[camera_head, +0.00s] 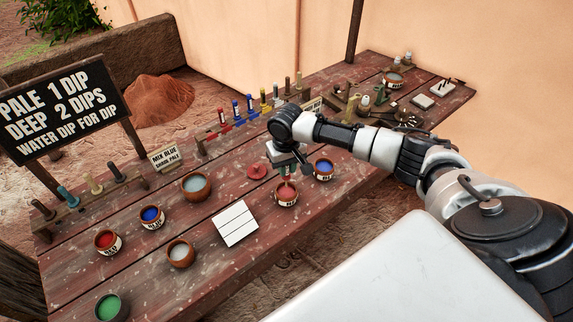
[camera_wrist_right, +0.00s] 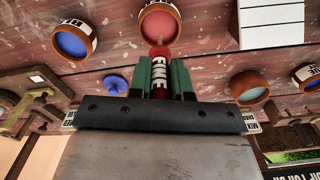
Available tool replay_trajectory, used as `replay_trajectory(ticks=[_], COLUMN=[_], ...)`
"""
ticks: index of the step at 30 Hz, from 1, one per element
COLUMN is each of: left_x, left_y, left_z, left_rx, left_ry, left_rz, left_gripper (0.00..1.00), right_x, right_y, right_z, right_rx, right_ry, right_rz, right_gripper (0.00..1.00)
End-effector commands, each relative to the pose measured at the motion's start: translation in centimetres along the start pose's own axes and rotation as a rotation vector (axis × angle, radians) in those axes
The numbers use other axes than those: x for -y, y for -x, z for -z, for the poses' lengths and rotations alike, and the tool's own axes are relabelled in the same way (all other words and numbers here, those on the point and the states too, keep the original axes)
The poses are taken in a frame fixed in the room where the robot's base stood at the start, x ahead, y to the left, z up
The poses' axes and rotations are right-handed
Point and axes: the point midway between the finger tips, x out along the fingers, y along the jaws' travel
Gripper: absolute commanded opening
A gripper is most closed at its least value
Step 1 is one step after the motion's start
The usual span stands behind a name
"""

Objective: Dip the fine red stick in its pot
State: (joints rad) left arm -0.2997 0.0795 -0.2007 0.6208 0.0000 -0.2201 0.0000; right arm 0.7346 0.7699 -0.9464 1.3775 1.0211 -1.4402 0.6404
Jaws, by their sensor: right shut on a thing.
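The fine red stick (camera_wrist_right: 160,75) is in my right gripper (camera_wrist_right: 160,80), upright, with "FINE" on its white band. In the head view my right gripper (camera_head: 287,168) is shut on it, just above the red pot (camera_head: 287,194). The stick's lower end reaches the pot's mouth; I cannot tell whether it touches the paint. The red pot also shows in the wrist view (camera_wrist_right: 160,22), directly beyond the stick. My left gripper is not in view.
A blue pot (camera_head: 323,169) stands close right of the red pot. A red lid (camera_head: 257,171) lies behind left, and a white tile card (camera_head: 235,223) lies to the left. Several other pots stand further left. A stick rack (camera_head: 240,118) is at the back.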

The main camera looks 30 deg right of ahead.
Motion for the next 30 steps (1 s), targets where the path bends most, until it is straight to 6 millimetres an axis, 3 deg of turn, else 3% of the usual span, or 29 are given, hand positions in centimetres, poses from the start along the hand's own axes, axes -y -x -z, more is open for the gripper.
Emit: replay_trajectory(ticks=[14,30], left_x=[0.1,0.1], left_y=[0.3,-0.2], left_z=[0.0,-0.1], left_rx=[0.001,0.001], left_ry=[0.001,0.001], left_rz=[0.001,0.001], left_gripper=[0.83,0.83], right_x=[0.0,0.0], right_y=[-0.1,-2.1], right_z=[0.0,-0.1], right_rx=[0.000,0.002], right_ry=[0.000,0.001], right_rz=[-0.001,-0.001], right_gripper=[0.00,0.00])
